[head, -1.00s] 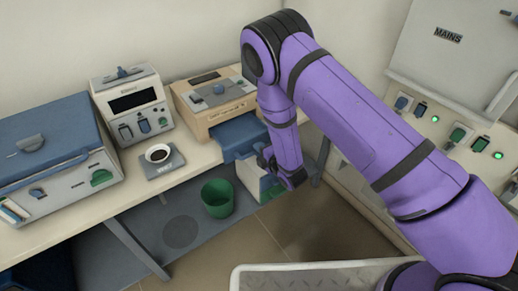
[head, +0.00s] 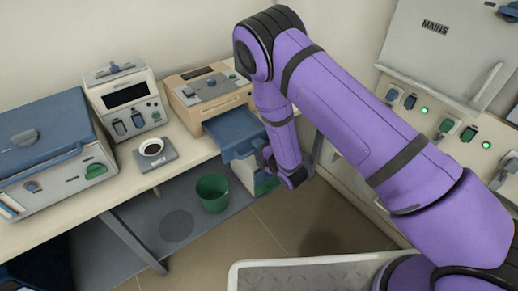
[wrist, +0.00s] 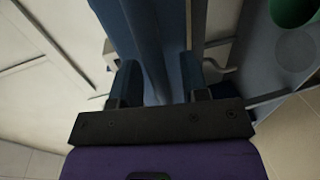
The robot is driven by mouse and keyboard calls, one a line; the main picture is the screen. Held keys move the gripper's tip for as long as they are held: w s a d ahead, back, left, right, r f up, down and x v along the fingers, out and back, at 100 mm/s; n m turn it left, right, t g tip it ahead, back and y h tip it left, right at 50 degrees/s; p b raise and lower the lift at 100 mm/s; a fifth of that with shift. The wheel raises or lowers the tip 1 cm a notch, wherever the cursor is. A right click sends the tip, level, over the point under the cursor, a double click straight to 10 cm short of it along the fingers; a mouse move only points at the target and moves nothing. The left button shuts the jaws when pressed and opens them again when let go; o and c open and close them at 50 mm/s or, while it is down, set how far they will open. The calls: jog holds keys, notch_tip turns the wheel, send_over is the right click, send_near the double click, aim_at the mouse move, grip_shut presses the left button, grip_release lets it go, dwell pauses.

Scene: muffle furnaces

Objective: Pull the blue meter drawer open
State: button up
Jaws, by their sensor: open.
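The beige meter (head: 190,101) stands on the bench against the back wall. Its blue drawer (head: 226,134) sticks out of its front, clearly pulled out over the bench edge. My gripper (head: 266,160) is at the drawer's outer end, low beside its right front corner, and partly hidden by my arm. In the wrist view, the two fingers of my gripper (wrist: 160,80) stand apart, with a blue part (wrist: 146,45) of the drawer between them. A gap shows on the right finger's side. Whether either finger touches the drawer cannot be told.
A green bin (head: 212,193) stands on the floor below the drawer. A blue-lidded furnace (head: 45,150), a grey instrument (head: 128,98) and a small scale with a dish (head: 155,155) occupy the bench. A wall panel with switches (head: 440,125) is at the right.

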jog(key=v, duration=1)
jog(key=shift+s+d, duration=0.2)
jog(key=shift+s, duration=0.15)
